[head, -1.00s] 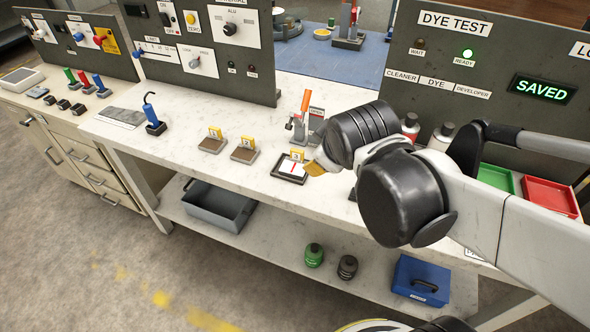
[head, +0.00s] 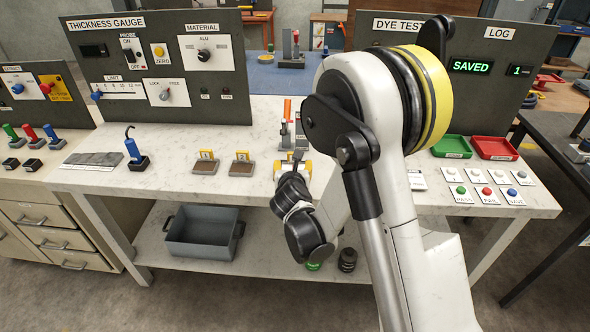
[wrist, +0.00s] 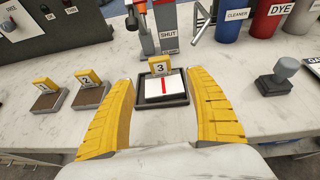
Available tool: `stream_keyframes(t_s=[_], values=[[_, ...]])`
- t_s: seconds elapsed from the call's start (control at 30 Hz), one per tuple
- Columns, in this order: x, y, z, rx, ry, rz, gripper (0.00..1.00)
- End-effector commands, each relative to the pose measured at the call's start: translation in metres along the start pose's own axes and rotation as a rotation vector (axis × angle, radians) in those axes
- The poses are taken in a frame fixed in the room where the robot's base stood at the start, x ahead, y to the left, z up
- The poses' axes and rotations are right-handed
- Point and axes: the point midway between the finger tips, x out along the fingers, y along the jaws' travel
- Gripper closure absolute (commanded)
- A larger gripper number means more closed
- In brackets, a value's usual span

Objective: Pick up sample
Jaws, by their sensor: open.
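In the wrist view a white sample (wrist: 166,87) with a red line lies flat in a dark square tray (wrist: 178,100) on the bench. A yellow tag marked 3 (wrist: 160,64) stands at the tray's back edge. My gripper (wrist: 161,84) is open and empty. Its two yellow ribbed fingers reach in from the left and right, with the tray between and just beyond their tips. Neither finger visibly touches the sample. In the head view my gripper (head: 292,168) is over the bench front, and my arm hides most of the tray and the sample.
Holders tagged 1 (head: 206,165) and 2 (head: 242,167) stand to the left. An upright clamp with an orange handle (head: 287,110) stands close behind the tray. Cleaner (wrist: 235,22) and dye (wrist: 270,22) bottles are behind right. A grey-knobbed stamp (wrist: 280,78) stands right.

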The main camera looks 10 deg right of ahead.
Motion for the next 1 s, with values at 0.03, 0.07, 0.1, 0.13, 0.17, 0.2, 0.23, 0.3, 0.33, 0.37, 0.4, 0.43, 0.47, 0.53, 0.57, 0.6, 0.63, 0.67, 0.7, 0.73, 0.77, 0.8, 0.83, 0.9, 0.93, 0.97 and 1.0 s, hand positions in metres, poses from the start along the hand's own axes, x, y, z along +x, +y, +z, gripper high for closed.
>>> stream_keyframes(t_s=[0.03,0.07,0.1,0.13,0.17,0.2,0.23,0.3,0.33,0.37,0.4,0.43,0.47,0.53,0.57,0.6,0.63,0.67,0.7,0.73,0.77,0.8,0.83,0.9,0.93,0.97,1.0], values=[[0.008,-0.001,-0.001,0.001,0.0,-0.002,0.35],[0.013,-0.001,-0.001,0.001,0.0,-0.002,0.35],[0.02,-0.001,-0.002,0.002,0.0,-0.001,0.35],[0.025,0.0,-0.002,0.004,0.0,-0.001,0.35],[0.031,0.0,-0.002,0.004,0.0,-0.001,0.35],[0.037,-0.001,-0.002,0.004,0.0,-0.001,0.35],[0.041,-0.001,-0.001,0.004,0.0,-0.001,0.35],[0.048,-0.001,-0.001,0.004,0.001,-0.001,0.35],[0.051,-0.001,-0.001,0.004,0.001,-0.001,0.35],[0.054,0.0,-0.001,0.005,0.001,-0.001,0.35],[0.06,0.0,-0.001,0.006,0.001,-0.001,0.35],[0.065,0.0,-0.001,0.006,0.001,-0.001,0.35],[0.071,0.0,-0.001,0.006,0.001,-0.001,0.35],[0.082,-0.001,0.0,0.006,0.001,-0.002,0.35],[0.086,0.0,0.0,0.006,0.001,-0.001,0.35],[0.091,0.0,0.001,0.006,0.001,-0.001,0.35],[0.094,0.0,0.001,0.006,0.001,-0.001,0.35],[0.096,0.0,0.001,0.006,0.001,0.0,0.35],[0.097,0.0,0.002,0.006,0.001,0.0,0.35],[0.098,0.0,0.002,0.006,0.001,0.0,0.35],[0.098,0.0,0.003,0.006,0.001,0.0,0.35],[0.098,0.0,0.003,0.006,0.001,0.0,0.35],[0.098,0.0,0.003,0.006,0.001,0.0,0.35],[0.098,0.0,0.003,0.006,0.001,0.0,0.35],[0.098,0.0,0.003,0.006,0.001,0.0,0.37],[0.098,0.0,0.003,0.006,0.001,0.0,0.46],[0.098,0.0,0.003,0.006,0.001,0.0,0.58]])
